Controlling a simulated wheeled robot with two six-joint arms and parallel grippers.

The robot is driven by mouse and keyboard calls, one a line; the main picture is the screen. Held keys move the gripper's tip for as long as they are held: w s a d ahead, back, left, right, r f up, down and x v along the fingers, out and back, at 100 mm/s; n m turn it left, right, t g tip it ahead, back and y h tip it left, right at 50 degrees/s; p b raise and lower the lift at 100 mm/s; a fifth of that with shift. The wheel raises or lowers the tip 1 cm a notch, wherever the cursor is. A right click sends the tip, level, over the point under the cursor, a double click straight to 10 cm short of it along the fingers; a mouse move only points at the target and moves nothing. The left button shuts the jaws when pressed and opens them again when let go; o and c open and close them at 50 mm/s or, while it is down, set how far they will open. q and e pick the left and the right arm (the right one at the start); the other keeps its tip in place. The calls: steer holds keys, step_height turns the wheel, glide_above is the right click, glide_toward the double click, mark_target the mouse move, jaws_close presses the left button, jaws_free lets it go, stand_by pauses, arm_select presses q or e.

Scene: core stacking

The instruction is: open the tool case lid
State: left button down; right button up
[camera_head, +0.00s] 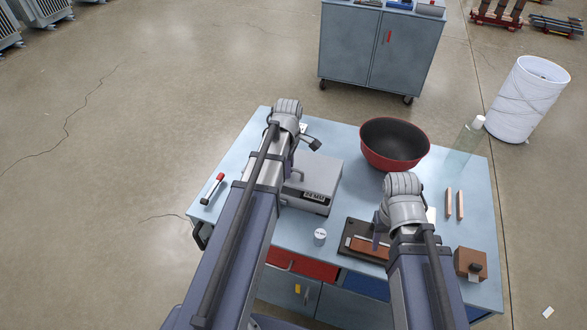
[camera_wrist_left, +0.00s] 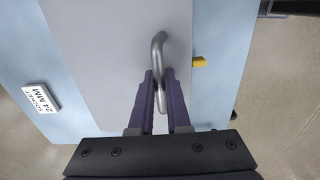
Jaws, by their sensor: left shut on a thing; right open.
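The tool case (camera_head: 325,172) is a grey box on the light-blue workbench, left of the red bowl. Its lid looks closed and flat in the head view, though my left arm hides part of it. In the left wrist view the grey lid surface (camera_wrist_left: 100,40) fills the middle, with a bent metal handle (camera_wrist_left: 158,45) on it. My left gripper (camera_wrist_left: 160,85) is shut on this handle, its purple fingers on either side of it. My right gripper (camera_head: 380,232) is open and empty above a dark tray with a brown block, right of the case.
A red bowl (camera_head: 394,145) stands behind and right of the case. A white cup (camera_head: 320,237), a red-and-white tool (camera_head: 212,189), two wooden sticks (camera_head: 454,204) and a brown box (camera_head: 470,264) lie on the workbench (camera_head: 255,130). A white label (camera_wrist_left: 42,98) shows beside the lid.

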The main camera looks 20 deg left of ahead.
arm_select(q)
steer(key=shift+w+r+p, duration=0.45)
steer(key=shift+r+p, duration=0.3)
steer(key=shift+w+r+p, duration=0.45)
steer(key=shift+r+p, duration=0.3)
steer(key=shift+w, duration=0.1)
steer(key=shift+w+a+r+p, duration=0.15)
steer(key=shift+w+r+p, duration=0.95)
steer(key=shift+r+p, duration=0.15)
steer(key=shift+w, duration=0.1)
steer(key=shift+w+r, duration=0.1)
steer(key=shift+w+r+p, duration=0.45)
steer(key=shift+w+p, duration=0.05)
steer(key=shift+w, duration=0.2)
steer(key=shift+w+r+p, duration=0.45)
steer(key=shift+w+p, duration=0.05)
steer(key=shift+w, duration=0.2)
steer(key=shift+a, duration=0.1)
